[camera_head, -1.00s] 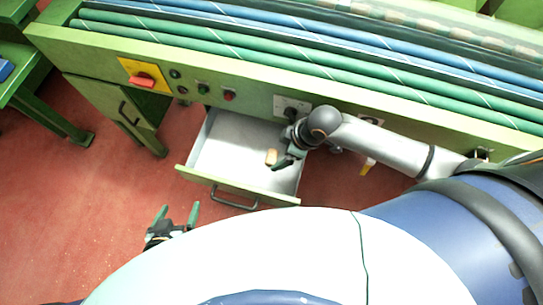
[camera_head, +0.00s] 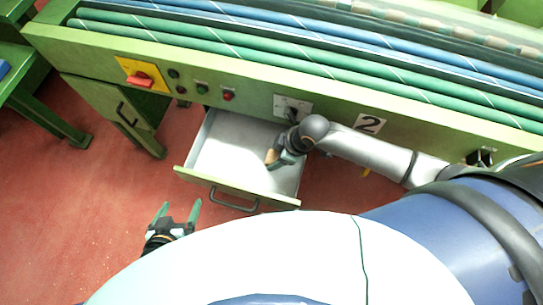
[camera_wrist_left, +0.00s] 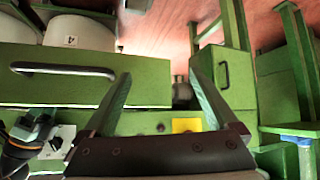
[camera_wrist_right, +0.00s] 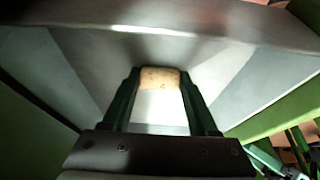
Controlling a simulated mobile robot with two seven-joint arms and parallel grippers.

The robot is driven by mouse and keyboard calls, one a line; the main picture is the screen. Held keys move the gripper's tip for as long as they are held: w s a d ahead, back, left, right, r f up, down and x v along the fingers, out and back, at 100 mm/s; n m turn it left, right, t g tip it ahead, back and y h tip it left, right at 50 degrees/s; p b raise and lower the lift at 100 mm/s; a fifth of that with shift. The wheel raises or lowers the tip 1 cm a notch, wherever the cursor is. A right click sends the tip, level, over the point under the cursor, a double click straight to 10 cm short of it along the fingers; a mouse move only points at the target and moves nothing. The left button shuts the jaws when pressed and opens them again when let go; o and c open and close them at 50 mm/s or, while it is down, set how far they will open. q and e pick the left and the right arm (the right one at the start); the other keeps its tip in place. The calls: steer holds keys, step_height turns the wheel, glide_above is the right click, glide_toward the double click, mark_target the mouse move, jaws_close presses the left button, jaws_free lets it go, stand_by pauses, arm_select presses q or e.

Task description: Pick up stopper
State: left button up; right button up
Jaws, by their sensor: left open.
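The stopper (camera_head: 271,157) is a small tan cork piece inside the open drawer (camera_head: 208,160). In the right wrist view the stopper (camera_wrist_right: 160,78) sits between my right fingertips, and both fingers touch its sides. My right gripper (camera_head: 276,160) reaches down into the drawer, near its right side. Its fingers are closed in on the stopper and partly cover it in the head view. I cannot tell whether the stopper is clear of the drawer floor. My left gripper (camera_head: 178,211) is open and empty, in front of the drawer and to its left.
The drawer's front panel with its dark handle (camera_head: 234,201) stands between my body and the stopper. The green bench front (camera_head: 250,85) with a red switch (camera_head: 140,81) rises behind. The rest of the drawer looks empty. Red floor lies open to the left.

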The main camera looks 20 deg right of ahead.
steer(key=c, duration=0.7)
